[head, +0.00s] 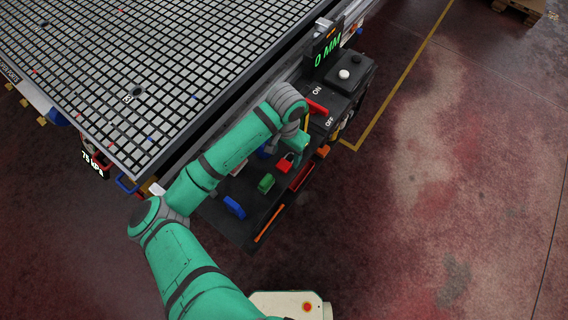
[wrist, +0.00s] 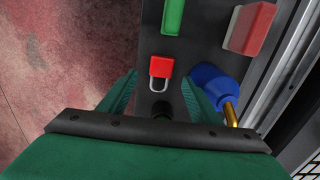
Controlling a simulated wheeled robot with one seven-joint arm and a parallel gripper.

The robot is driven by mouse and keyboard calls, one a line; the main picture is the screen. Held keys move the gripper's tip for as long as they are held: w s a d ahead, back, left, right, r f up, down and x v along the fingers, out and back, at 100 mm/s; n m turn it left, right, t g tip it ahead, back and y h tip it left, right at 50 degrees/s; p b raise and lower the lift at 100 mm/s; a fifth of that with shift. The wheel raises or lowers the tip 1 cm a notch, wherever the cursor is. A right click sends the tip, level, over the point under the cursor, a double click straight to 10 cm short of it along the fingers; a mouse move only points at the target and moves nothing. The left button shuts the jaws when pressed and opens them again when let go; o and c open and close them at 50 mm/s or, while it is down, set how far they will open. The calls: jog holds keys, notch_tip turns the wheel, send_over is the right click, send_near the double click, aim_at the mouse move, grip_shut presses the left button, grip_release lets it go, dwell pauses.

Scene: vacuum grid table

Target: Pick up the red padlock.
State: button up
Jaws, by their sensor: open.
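The red padlock (wrist: 162,67) lies on a dark shelf in the wrist view, its silver shackle pointing toward my gripper. In the head view the red padlock (head: 285,163) shows near the end of my arm. My gripper (wrist: 160,82) is open, with one green finger to the left of the padlock and one to the right. The padlock body sits just beyond the fingertips, near the middle of the gap. I cannot tell how far above the shelf the fingers are. In the head view my gripper is largely hidden behind my arm.
A green block (wrist: 173,17) lies beyond the padlock. A blue object with a brass rod (wrist: 213,84) is close to the right finger. A red and grey block (wrist: 250,28) lies at the right. The dark shelf (head: 238,187) adjoins the grid table (head: 137,91); a blue piece (head: 234,207) lies on it.

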aim_at(284, 163)
jog(key=shift+a+f, duration=0.15)
jog(key=shift+f, duration=2.5)
jog(key=shift+c, duration=0.4)
jog(key=c, duration=1.2)
jog(key=shift+c, duration=0.2)
